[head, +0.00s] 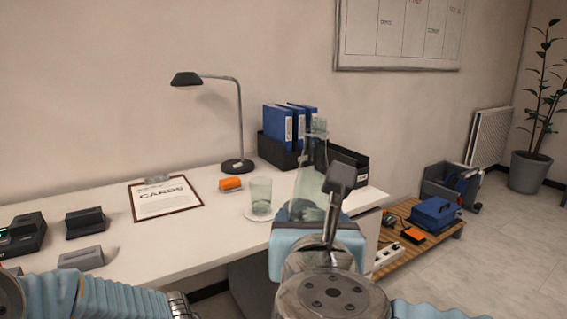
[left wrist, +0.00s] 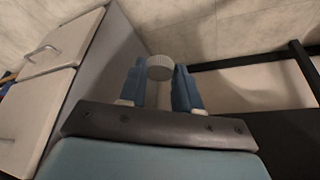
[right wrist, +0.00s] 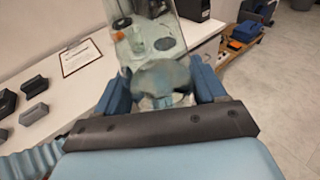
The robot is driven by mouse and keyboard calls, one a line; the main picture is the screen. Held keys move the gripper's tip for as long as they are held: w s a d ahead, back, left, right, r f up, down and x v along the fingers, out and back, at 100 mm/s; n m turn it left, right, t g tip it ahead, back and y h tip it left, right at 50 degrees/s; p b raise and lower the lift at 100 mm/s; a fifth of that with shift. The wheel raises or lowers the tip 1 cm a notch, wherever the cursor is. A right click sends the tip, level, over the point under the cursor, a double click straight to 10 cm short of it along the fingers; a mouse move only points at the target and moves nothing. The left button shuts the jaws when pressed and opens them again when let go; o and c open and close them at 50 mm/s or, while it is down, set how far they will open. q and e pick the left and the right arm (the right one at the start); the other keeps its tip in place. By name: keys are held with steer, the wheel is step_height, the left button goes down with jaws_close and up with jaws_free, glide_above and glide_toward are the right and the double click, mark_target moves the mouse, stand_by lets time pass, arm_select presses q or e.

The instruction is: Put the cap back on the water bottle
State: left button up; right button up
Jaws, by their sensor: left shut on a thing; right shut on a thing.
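The clear water bottle (head: 313,165) is in the head view, roughly upright in front of the desk, its narrow neck at the top with no cap visible on it. My right gripper (head: 312,212) is shut on its lower part. In the right wrist view the see-through bottle (right wrist: 148,38) rises from between the blue fingers (right wrist: 165,88). The white ribbed cap (left wrist: 160,67) is between the fingertips of my left gripper (left wrist: 160,80), which is shut on it. The left gripper's fingers are out of the head view; only part of that arm shows at the lower left.
A low wooden pallet (head: 405,240) stands right.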

arm_select(q)
steer(key=shift+f, duration=0.4)
steer(key=shift+r, duration=0.1)
arm_select(e)
steer(key=shift+w+f, duration=0.15)
steer(key=shift+w, duration=0.2)
steer(key=w+d+f+m+h, duration=0.1)
steer(key=w+d+f, duration=0.2)
steer(key=w+f, duration=0.4)
steer(key=w+d+f+h, duration=0.1)
steer(key=w+d+f, duration=0.2)
steer(key=w+f, duration=0.45)
steer(key=w+d+f+y, duration=0.1)
steer(key=w+d+f, duration=0.2)
steer(key=d+f, duration=0.2)
steer(key=w+d+f+n+y, duration=0.1)
steer(key=w+d+f, duration=0.2)
steer(key=f, duration=0.9)
steer(key=d, duration=0.2)
steer(key=shift+d+y, duration=0.3)
